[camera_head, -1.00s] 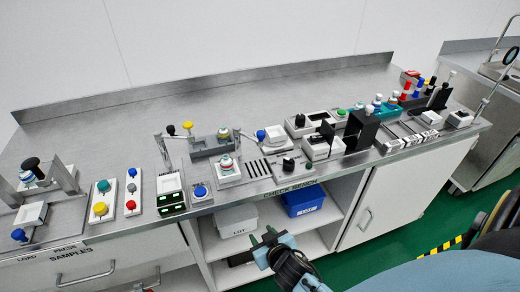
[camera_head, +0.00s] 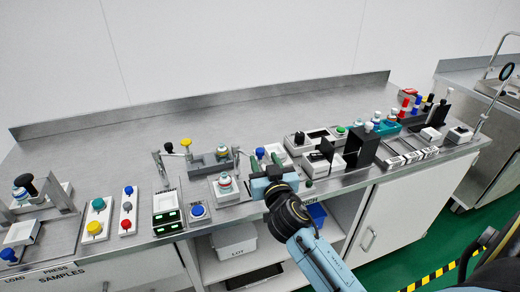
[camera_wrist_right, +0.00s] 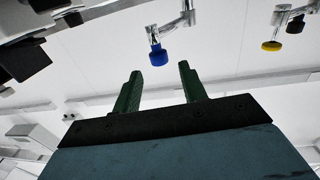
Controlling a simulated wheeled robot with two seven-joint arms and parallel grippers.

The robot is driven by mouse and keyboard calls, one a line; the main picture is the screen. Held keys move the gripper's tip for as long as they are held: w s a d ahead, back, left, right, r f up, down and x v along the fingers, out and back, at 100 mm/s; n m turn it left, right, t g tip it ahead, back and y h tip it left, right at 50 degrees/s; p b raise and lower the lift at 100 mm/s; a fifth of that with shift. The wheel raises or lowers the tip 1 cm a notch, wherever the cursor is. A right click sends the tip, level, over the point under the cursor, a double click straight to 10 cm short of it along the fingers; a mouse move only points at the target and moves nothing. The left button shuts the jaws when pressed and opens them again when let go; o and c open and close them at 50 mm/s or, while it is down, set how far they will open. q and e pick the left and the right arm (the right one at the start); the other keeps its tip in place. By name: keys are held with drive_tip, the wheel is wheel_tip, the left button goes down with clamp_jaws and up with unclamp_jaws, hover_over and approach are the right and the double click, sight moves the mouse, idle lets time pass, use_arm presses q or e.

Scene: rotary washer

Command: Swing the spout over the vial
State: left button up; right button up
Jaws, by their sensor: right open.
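A small vial (camera_head: 225,183) with a white body and coloured bands stands upright on a white block on the bench. Behind it is a metal bracket (camera_head: 201,163); a yellow knob (camera_head: 186,142) and a black knob stand at its left. In the wrist view a blue knob (camera_wrist_right: 157,54) hangs on a metal arm, and the yellow knob (camera_wrist_right: 271,46) shows farther right. I cannot tell for certain which arm is the spout. My right gripper (camera_head: 265,160) is open and empty, right of the vial; the blue knob appears ahead of its fingertips, apart from them. My left gripper is out of view.
A readout box (camera_head: 166,213) with green displays and a blue button (camera_head: 198,210) stand left of the vial. A black upright block (camera_head: 361,140) and small trays stand to the right. The back of the bench is clear.

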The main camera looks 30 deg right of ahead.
sight(261, 153)
drive_tip(key=shift+x, duration=2.7)
clamp_jaws()
